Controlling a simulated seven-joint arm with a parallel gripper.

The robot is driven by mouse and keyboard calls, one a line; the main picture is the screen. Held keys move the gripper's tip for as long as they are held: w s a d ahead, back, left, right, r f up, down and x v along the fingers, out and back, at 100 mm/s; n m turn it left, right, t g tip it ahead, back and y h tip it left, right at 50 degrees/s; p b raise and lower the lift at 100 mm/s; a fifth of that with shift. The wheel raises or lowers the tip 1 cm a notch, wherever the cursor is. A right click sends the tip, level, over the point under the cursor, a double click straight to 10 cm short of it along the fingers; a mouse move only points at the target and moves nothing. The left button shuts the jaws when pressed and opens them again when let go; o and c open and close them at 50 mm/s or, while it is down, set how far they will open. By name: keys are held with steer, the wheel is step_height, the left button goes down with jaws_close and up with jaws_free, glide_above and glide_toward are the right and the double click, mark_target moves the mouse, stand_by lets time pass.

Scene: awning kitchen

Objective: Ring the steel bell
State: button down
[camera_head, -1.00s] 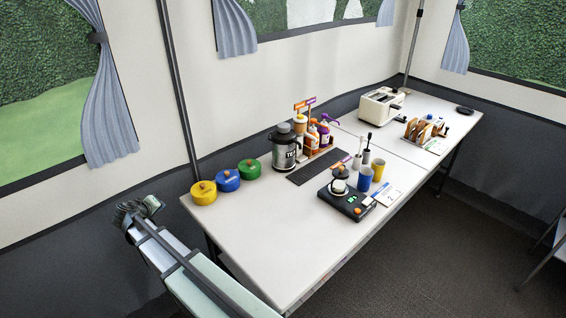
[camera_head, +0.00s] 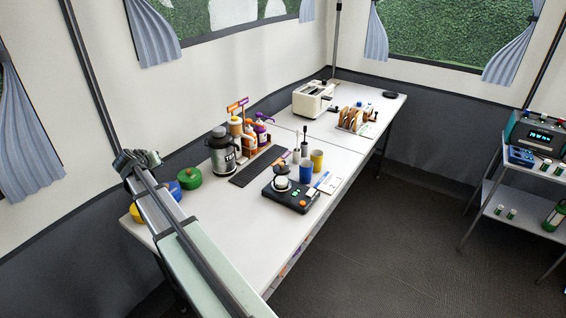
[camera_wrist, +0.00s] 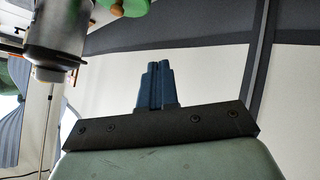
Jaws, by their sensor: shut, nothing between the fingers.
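I cannot make out a steel bell for certain in either view. A small pale rounded object with a dark top (camera_head: 281,182) sits on a black device (camera_head: 289,198) on the table; it is too small to tell what it is. My gripper shows in the wrist view with its dark blue fingers (camera_wrist: 157,85) together and nothing between them. In the head view my arm rises from the bottom edge, and its far end is in front of the table's left end. The fingers are not clearly seen there.
The white table (camera_head: 225,225) holds a steel flask (camera_head: 222,155), a green pot (camera_head: 190,178), bottles (camera_head: 262,132), a blue cup (camera_head: 307,172), a yellow cup (camera_head: 317,160) and a toaster (camera_head: 313,100). A shelf cart (camera_head: 505,195) stands at the right. The table's front left is bare.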

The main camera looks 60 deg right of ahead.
steer(key=s+d+r+m+t+y, duration=0.1)
steer(key=s+d+r+y, duration=0.1)
steer(key=d, duration=0.7)
steer(key=s+d+r+m+t+y, duration=0.1)
steer(key=s+d+r+t+y, duration=0.1)
steer(key=d, duration=0.6)
steer(key=s+d+r+t+y, duration=0.1)
steer(key=s+d+r+y, duration=0.2)
steer(key=d, duration=0.6)
steer(key=shift+d+r+m+t+y, duration=0.2)
steer(key=shift+r+y, duration=0.15)
steer(key=shift+r, duration=0.25)
steer(key=shift+d+r+m+t+y, duration=0.1)
steer(key=shift+r+m+t+y, duration=0.1)
steer(key=shift+r+y, duration=0.3)
steer(key=s+d+f+g, duration=0.1)
steer(key=s+d+f, duration=0.3)
steer(key=s+d, duration=0.55)
glide_above(284, 162)
step_height(284, 162, down, 3)
steer(key=shift+s+d+r+n+g+y, duration=0.1)
steer(key=shift+s+d+n+g+y, duration=0.2)
steer(key=shift+d+g+y, duration=0.1)
steer(key=shift+f, duration=4.45)
steer(key=shift+f, duration=0.15)
